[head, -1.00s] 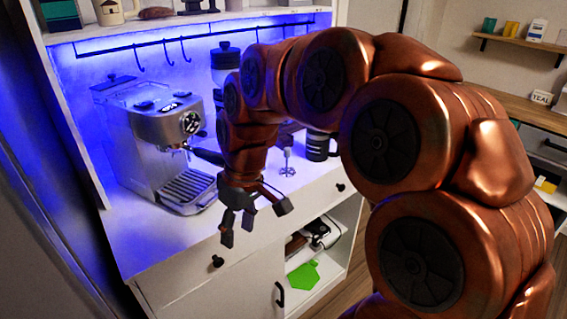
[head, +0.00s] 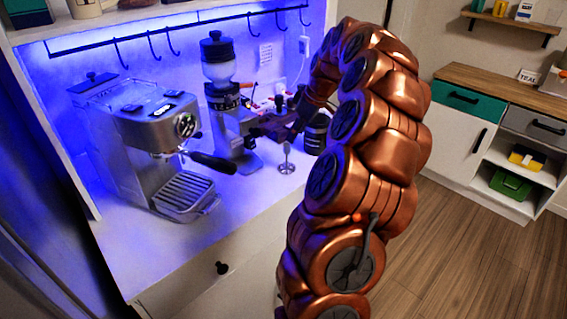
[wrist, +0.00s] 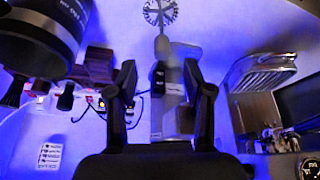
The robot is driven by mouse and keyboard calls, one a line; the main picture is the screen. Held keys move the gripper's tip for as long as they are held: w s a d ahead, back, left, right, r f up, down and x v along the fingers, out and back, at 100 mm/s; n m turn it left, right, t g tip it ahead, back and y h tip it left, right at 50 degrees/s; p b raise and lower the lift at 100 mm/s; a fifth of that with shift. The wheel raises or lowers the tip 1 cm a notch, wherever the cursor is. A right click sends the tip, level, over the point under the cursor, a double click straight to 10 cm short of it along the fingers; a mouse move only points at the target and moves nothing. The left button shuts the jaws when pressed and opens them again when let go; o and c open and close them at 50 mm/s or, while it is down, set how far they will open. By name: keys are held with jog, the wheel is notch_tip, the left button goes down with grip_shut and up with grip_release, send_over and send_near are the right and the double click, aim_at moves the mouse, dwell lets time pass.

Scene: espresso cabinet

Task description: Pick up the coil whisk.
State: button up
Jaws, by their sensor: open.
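The coil whisk (head: 287,161) stands on the white counter, coil end down, with a thin stem rising from it. In the wrist view its round wire coil (wrist: 160,12) is at the top centre, with the stem pointing toward the gap between my fingers. The whisk is apart from the fingers.
The espresso machine (head: 150,140) stands left, its black-handled portafilter (head: 212,162) sticking out toward the whisk. A dark canister (head: 316,134) is close right of the whisk. Hooks (head: 170,42) hang above. The front counter is clear.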

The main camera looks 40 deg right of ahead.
aim_at(287, 144)
jog(key=p+x, duration=0.1)
jog(key=x, duration=0.1)
jog(key=p+x, duration=0.1)
jog(key=x, duration=0.1)
jog(key=p+x, duration=0.1)
jog(key=x, duration=0.1)
jog(key=shift+w+a, duration=0.3)
jog(key=shift+w, duration=0.05)
jog(key=shift+w+f, duration=0.15)
jog(key=shift+f, duration=0.15)
jog(key=shift+c, duration=0.4)
grip_shut()
